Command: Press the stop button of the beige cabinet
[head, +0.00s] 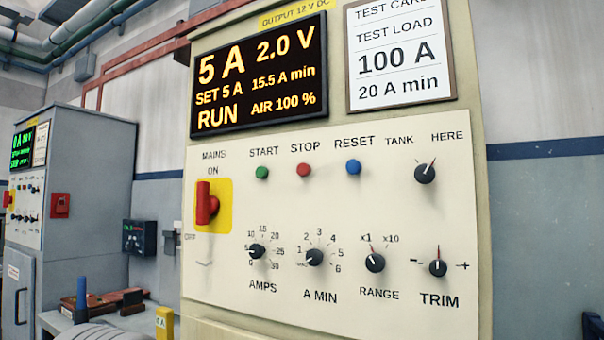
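The beige cabinet (335,225) fills the middle of the head view. Its red stop button (303,169) sits under the label STOP, between the green start button (262,172) and the blue reset button (353,167). The lit display (258,75) reads 5 A, 2.0 V, SET 5 A, 15.5 A min, RUN and AIR 100 %. The red mains switch (206,204) on its yellow plate has its handle upright, towards ON. Nothing covers the stop button. Neither of my grippers can be made out in the view.
Several black knobs, such as the AMPS knob (257,251), stand out below the buttons. A test card (401,52) hangs at upper right. A grey cabinet (85,190) with a green-lit display stands at left. A low bench with small items is at lower left.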

